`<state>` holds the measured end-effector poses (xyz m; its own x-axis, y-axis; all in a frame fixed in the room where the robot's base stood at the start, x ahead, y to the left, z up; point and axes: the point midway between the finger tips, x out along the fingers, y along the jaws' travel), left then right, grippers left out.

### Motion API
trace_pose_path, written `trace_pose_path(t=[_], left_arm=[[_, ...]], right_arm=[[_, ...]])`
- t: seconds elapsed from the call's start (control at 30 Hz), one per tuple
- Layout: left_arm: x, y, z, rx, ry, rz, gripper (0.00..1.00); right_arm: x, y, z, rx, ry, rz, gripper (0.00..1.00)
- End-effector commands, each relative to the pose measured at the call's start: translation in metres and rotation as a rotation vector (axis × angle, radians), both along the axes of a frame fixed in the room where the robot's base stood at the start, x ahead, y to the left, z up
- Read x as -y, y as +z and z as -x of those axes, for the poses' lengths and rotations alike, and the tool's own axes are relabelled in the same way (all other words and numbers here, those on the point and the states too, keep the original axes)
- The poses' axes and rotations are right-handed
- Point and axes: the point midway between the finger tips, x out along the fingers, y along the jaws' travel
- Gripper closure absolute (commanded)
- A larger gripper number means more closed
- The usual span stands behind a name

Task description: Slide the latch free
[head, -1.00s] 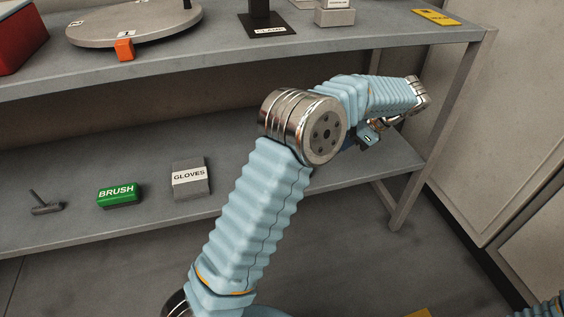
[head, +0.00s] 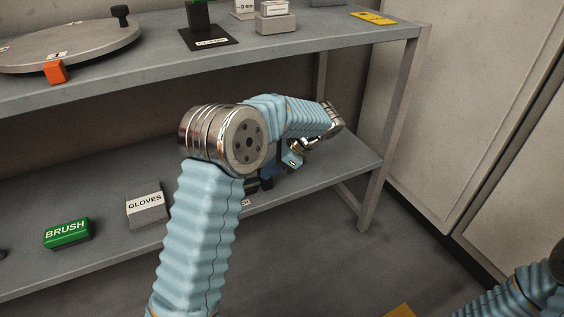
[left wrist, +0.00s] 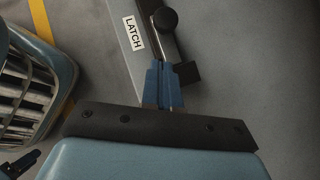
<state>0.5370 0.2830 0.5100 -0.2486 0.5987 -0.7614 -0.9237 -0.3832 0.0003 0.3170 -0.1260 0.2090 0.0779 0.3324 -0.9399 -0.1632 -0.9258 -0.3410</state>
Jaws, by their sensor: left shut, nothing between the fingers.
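The latch (left wrist: 166,28) shows in the left wrist view as a dark bar with a round black knob, beside a white label reading LATCH (left wrist: 134,33) on a grey surface. My left gripper (left wrist: 164,66) has its blue fingers together with nothing between them. Its tips are close to the bar, just below the knob in the picture; I cannot tell whether they touch. In the head view my left gripper (head: 266,172) is mostly hidden behind its own arm at the lower shelf's right part, and the latch is largely hidden there.
The lower shelf also holds a grey GLOVES block (head: 147,206) and a green BRUSH block (head: 67,232). The upper shelf (head: 330,28) hangs above the arm, with a round turntable (head: 75,42) on it. A shelf leg (head: 387,140) and a pale cabinet (head: 480,110) stand to the right.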

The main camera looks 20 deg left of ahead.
Motion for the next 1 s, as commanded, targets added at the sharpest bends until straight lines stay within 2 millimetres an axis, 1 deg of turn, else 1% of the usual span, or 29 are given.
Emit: trace_pose_path(t=[0.03, 0.1, 0.2, 0.3, 0.73, 0.83, 1.0], left_arm=[[-0.008, -0.004, 0.004, 0.0, 0.004, 0.0, 1.0], [-0.018, -0.005, 0.008, 0.001, 0.002, 0.001, 1.0], [-0.029, -0.006, 0.012, 0.0, 0.002, 0.0, 1.0], [-0.034, -0.007, 0.014, 0.001, 0.001, 0.001, 1.0], [-0.038, -0.006, 0.017, 0.0, 0.0, 0.0, 1.0], [-0.048, -0.003, 0.028, -0.001, 0.002, -0.001, 1.0], [-0.068, -0.004, 0.052, -0.001, 0.002, -0.001, 1.0]], right_arm=[[0.0, -0.003, 0.0, -0.001, 0.0, -0.001, 0.57], [0.0, -0.005, 0.0, -0.001, 0.0, -0.001, 0.57], [-0.001, -0.007, 0.0, -0.001, 0.001, -0.002, 0.57], [-0.001, -0.007, 0.0, -0.001, 0.002, -0.002, 0.57], [-0.001, -0.006, 0.0, -0.002, 0.002, -0.002, 0.57], [-0.001, 0.0, 0.0, -0.001, 0.0, -0.001, 0.57], [0.0, 0.009, 0.0, 0.001, 0.0, 0.001, 0.57]])
